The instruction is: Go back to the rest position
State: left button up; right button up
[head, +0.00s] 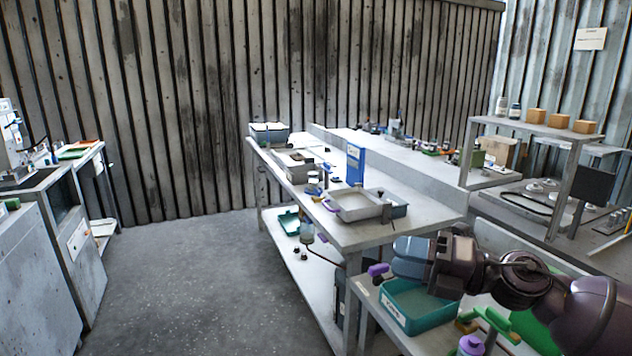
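My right arm comes in from the lower right, and its gripper (412,258) is over a teal bin (418,318) on the near bench. A blue-grey shape shows at the gripper's end; I cannot tell whether it is the fingers or a thing in or behind them. The fingertips are not clear enough to show whether the gripper is open or shut. My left arm and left gripper are out of view.
A long grey workbench (425,210) holds trays, a blue upright box (355,165) and small parts. A shelf unit (540,128) with wooden blocks stands at right. Grey machines (40,265) stand at left. The floor (205,285) between is clear.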

jog(key=s+d+f+m+t+h, duration=0.1)
jog(key=d+f+m+t+h, duration=0.45)
jog(key=f+m, duration=0.55)
jog(key=d+f+m+t+h, duration=0.5)
jog(key=f+m, duration=0.4)
jog(key=m, duration=0.5)
jog(key=s+d+f+m+g+h, duration=0.1)
jog(key=s+f+m+g+h, duration=0.2)
jog(key=s+f, duration=0.7)
jog(key=s+d+f+m+g+h, duration=0.2)
jog(key=s+f+m, duration=0.4)
jog(key=s+f, duration=0.4)
jog(key=s+g+h, duration=0.1)
jog(key=s, duration=0.3)
jog(key=shift+f+h, duration=0.2)
jog(key=shift+h, duration=0.15)
